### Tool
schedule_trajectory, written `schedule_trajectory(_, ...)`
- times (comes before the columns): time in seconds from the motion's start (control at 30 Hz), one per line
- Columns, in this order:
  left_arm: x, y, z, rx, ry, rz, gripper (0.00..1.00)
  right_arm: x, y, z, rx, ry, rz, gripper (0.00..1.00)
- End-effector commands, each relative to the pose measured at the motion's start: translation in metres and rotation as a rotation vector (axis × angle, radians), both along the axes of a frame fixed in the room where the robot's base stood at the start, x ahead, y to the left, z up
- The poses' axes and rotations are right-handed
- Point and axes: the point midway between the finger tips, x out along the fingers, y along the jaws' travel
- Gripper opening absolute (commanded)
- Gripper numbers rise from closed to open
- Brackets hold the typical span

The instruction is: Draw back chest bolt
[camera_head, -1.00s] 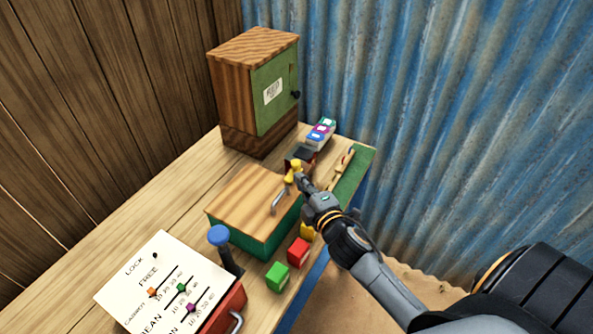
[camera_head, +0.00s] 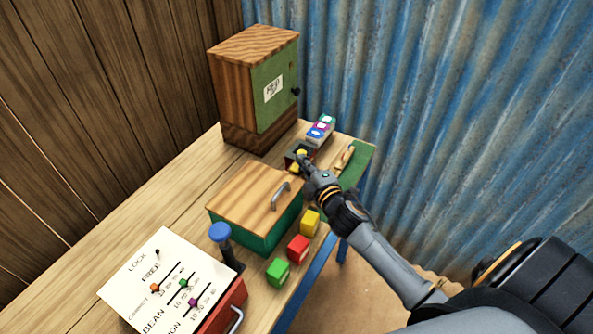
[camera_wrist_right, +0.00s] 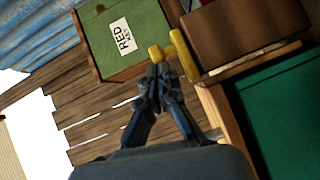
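The chest is a green box with a wooden lid (camera_head: 248,190) and a grey metal handle (camera_head: 281,196), and the lid lies flat on it. A yellow T-shaped bolt (camera_head: 301,155) is just beyond the chest's far end in the head view. In the right wrist view the bolt (camera_wrist_right: 183,55) has a crossbar and a short stem that reaches my fingertips. My right gripper (camera_head: 303,162) appears closed on that stem; its fingers (camera_wrist_right: 158,75) converge there. Its arm hides part of the area beside the chest. My left gripper is out of view.
A wooden cabinet with a green door (camera_head: 277,88) stands at the back. A tray of coloured pieces (camera_head: 320,128) lies before it. Yellow, red (camera_head: 299,247) and green cubes line the front edge. A blue-topped post (camera_head: 220,232) and white slider panel (camera_head: 165,280) stand nearer.

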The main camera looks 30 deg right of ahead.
Motion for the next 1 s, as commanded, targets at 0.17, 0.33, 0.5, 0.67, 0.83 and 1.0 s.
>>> schedule_trajectory(0.17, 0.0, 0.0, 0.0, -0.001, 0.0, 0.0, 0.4, 0.002, -0.003, 0.001, 0.001, -0.002, -0.001, 0.0)
schedule_trajectory(0.33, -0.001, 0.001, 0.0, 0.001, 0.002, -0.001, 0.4, 0.001, -0.002, 0.001, 0.001, -0.002, -0.001, 0.0)
schedule_trajectory(0.5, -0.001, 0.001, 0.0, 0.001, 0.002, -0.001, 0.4, -0.01, -0.001, 0.002, 0.001, -0.001, 0.0, 0.0)
schedule_trajectory(0.67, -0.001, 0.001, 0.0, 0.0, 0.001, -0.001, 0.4, -0.034, 0.002, 0.003, 0.002, 0.002, 0.0, 0.0)
schedule_trajectory(0.83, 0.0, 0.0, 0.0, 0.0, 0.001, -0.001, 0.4, -0.059, 0.004, 0.007, 0.003, 0.001, 0.0, 0.0)
schedule_trajectory(1.0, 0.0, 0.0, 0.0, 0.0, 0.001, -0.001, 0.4, -0.074, 0.005, 0.009, 0.002, 0.0, 0.0, 0.0)
